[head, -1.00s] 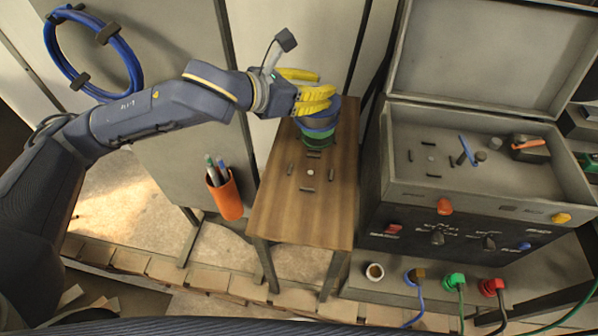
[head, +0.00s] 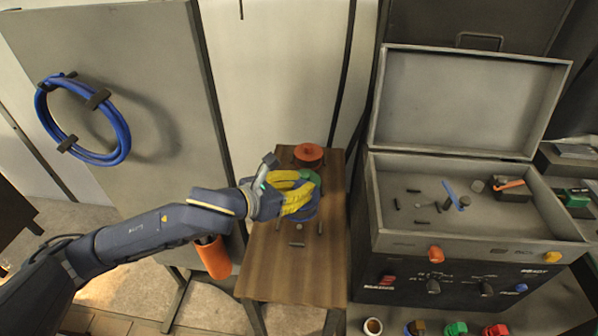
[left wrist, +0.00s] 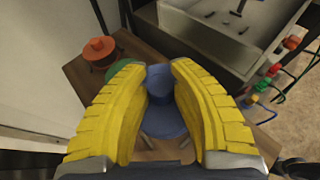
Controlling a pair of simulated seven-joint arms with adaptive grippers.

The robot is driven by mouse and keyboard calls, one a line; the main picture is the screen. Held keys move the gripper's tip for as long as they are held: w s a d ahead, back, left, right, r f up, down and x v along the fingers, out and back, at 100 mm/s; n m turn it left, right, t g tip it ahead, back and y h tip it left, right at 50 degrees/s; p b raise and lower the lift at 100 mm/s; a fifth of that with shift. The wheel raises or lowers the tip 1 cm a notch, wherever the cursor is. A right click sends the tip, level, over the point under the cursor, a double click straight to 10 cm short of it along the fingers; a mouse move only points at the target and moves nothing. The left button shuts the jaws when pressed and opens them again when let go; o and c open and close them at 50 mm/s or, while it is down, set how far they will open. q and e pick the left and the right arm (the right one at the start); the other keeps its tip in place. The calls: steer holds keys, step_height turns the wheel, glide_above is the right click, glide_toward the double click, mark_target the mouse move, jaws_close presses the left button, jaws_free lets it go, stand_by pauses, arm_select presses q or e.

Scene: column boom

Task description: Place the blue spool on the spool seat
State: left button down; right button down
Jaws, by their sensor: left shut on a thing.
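The blue spool (left wrist: 167,122) is between the two yellow fingers of my left gripper (left wrist: 160,85) in the left wrist view. In the head view my left gripper (head: 306,193) is shut on the blue spool (head: 304,213), which is partly hidden by the fingers. The spool is over the wooden table, just behind a small pale pin (head: 299,226) with dark bars around it, which looks like the spool seat; the rear bar is hidden. I cannot tell whether the spool touches the table. My right gripper is not in view.
A green spool (head: 315,178) and an orange spool (head: 308,153) stand behind on the wooden table (head: 280,275). An open grey case (head: 400,240) stands to the right. An orange pen cup (head: 214,259) hangs to the left. The table's front is clear.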

arm_select(q)
steer(key=shift+f, duration=4.3)
steer(key=shift+f, duration=0.15)
steer(key=c, duration=1.2)
jaws_free()
steer(key=shift+f, duration=0.1)
steer(key=shift+o, duration=0.2)
steer(key=shift+s+a+r, duration=0.1)
steer(key=shift+a+r, duration=0.05)
steer(key=shift+r, duration=0.05)
steer(key=v, duration=1.1)
steer(key=shift+s+r, duration=0.2)
steer(key=shift+s, duration=0.05)
steer(key=shift+a, duration=0.15)
